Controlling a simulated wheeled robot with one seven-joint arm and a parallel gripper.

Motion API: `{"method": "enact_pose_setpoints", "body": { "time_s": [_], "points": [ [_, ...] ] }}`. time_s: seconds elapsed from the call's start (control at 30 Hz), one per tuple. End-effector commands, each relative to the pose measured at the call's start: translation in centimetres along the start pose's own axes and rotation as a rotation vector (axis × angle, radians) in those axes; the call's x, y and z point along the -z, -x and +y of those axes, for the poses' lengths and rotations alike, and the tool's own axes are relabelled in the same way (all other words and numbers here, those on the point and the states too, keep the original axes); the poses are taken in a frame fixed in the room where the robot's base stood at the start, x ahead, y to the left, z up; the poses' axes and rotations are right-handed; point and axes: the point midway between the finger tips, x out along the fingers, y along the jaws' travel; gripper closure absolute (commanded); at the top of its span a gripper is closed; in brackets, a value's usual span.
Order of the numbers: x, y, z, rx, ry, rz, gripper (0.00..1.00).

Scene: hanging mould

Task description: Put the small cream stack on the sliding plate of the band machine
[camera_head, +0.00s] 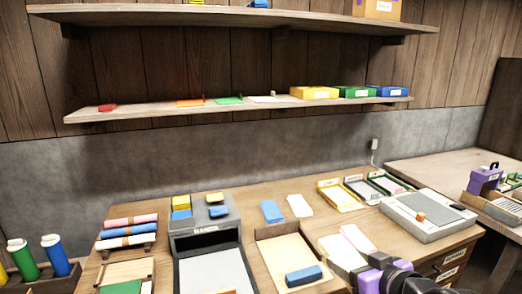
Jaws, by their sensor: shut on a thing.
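My gripper (384,279), purple and black, is at the bottom right, over the front part of the table. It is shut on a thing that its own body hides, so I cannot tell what. A pale cream flat stack (340,251) shows just beyond the gripper, beside a pink one (357,238); I cannot tell whether the gripper touches it. Another small pale stack (299,206) lies farther back. The grey band machine (205,230), with a lettered front, stands left of centre.
A wooden tray (263,232) with a blue block (304,276) stands between machine and gripper. Blue and yellow pieces sit on top of the machine. A grey flat device (430,215) and labelled trays (341,196) are at right. Rolls stand at left; shelves hang behind.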

Motion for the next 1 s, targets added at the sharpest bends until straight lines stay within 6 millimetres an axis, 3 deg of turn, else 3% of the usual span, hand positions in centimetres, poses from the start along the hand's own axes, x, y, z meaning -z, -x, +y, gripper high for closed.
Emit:
{"method": "enact_pose_setpoints", "body": {
  "time_s": [0.13,0.57,0.77,1.0],
  "points": [
    [1.2,-0.3,0.8,-0.036,-0.017,-0.002,0.88],
    [-5.8,-1.2,1.5,-0.138,-0.070,-0.008,0.88],
    [-11.0,-0.9,1.1,-0.178,-0.091,-0.011,0.88],
    [-20.3,0.7,-1.0,-0.228,-0.117,-0.013,0.88]
  ]
}}
